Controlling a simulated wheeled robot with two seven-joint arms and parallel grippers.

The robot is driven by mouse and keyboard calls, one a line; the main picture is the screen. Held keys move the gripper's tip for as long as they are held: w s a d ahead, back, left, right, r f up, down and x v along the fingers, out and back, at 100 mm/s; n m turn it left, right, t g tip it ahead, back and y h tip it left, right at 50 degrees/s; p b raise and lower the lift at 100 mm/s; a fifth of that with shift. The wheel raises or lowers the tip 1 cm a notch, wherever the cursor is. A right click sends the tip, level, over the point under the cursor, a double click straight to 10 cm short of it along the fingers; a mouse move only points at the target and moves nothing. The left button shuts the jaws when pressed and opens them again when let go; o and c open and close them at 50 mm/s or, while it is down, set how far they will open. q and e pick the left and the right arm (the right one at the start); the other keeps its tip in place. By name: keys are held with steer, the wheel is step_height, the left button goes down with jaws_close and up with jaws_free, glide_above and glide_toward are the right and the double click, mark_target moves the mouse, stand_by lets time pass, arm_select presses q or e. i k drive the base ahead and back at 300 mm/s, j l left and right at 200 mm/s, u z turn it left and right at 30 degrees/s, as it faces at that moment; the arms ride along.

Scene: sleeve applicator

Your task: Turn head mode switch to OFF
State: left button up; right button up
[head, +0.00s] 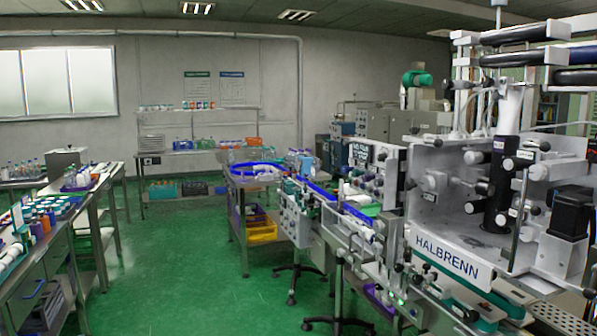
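The sleeve applicator (447,258), a white machine lettered HALBRENN, fills the right side of the head view. It carries rollers, dark knobs and a black vertical column (499,183). A panel with small dark controls (372,182) stands at its left, behind the conveyor. Several small knobs also sit on the lower front, near a small green light (401,302). I cannot make out which control is the head mode switch, or its position. Neither of my grippers is in view.
A blue-railed conveyor (335,199) runs from a round feed table (255,172) to the machine. Benches with bottles (40,220) line the left. The green floor (180,270) between is clear.

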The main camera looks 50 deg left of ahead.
mark_target(382, 157)
steer(key=u, duration=1.35)
